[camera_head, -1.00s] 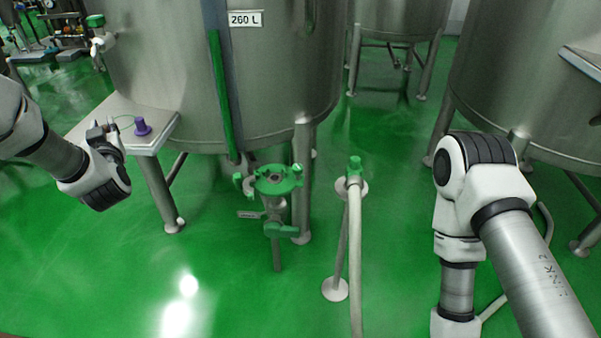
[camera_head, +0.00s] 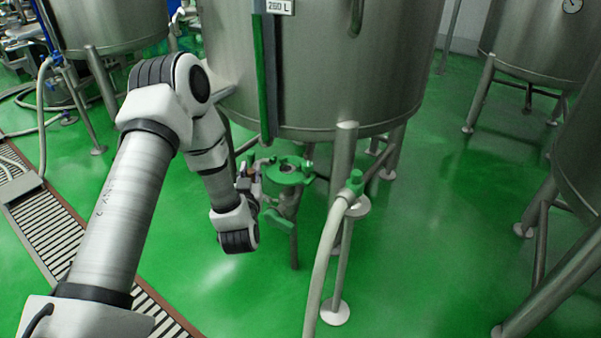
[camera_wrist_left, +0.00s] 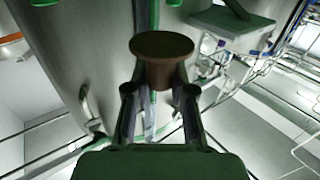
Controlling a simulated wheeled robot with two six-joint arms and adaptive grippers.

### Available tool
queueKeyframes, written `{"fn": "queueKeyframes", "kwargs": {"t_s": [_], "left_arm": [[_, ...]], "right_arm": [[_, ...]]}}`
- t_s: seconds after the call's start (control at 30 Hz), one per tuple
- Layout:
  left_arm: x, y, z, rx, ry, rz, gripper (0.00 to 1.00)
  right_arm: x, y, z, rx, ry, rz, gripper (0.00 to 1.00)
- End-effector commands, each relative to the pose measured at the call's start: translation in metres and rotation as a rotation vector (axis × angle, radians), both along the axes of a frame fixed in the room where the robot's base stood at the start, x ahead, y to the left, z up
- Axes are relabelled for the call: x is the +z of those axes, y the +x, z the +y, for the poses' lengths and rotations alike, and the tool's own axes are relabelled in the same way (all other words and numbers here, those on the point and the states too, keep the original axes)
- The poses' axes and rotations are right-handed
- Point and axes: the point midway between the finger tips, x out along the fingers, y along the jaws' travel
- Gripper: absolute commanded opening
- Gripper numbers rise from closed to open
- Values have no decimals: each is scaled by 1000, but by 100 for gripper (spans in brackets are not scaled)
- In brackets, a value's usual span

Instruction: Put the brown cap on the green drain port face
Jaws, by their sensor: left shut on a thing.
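The brown cap (camera_wrist_left: 162,47) is held between the two fingers of my left gripper (camera_wrist_left: 160,92) in the left wrist view, with its round flat top showing. In the head view my left gripper (camera_head: 249,180) is just left of the green drain port (camera_head: 285,172), a green flanged fitting low under the tank. The cap is too small to make out clearly in the head view. I cannot tell there whether gripper or cap touches the port. The port is not clearly seen in the left wrist view. My right gripper is out of view.
The large steel tank (camera_head: 320,70) stands over the port, with a leg (camera_head: 341,170) to its right. A pale hose (camera_head: 322,262) with a green end fitting (camera_head: 354,182) stands right of the port. A floor drain grate (camera_head: 55,235) runs at left. Green floor is open at right.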

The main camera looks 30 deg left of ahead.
Motion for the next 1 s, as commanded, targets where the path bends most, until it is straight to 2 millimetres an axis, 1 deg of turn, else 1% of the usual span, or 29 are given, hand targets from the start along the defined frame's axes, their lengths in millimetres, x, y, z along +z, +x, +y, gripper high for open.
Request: {"fn": "queueKeyframes", "kwargs": {"t_s": [0.07, 0.13, 0.37, 0.4, 0.5, 0.6, 0.67, 0.8, 0.87, 1.0], "left_arm": [[-5, 8, -1, -2, 3, -3, 0], [-6, 24, -2, -4, 4, -5, 0], [-14, 97, -6, -3, 4, -6, 0], [-15, 110, -8, -4, 3, -6, 0], [-17, 138, -9, -4, 2, -6, 0], [-18, 154, -9, -2, 1, -3, 0], [-21, 159, -10, -2, 0, -2, 0], [-44, 159, -9, -2, 0, 1, 0], [-52, 159, -9, -2, 1, 1, 0], [-52, 159, -9, -1, 0, -1, 0]], "right_arm": [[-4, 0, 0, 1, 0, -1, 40], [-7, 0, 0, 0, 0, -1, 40], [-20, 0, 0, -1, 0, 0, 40], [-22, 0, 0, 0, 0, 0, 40], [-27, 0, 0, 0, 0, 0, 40], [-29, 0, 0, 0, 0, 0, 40], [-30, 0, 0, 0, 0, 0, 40], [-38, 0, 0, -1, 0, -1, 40], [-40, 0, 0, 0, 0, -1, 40], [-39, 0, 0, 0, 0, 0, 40]]}}
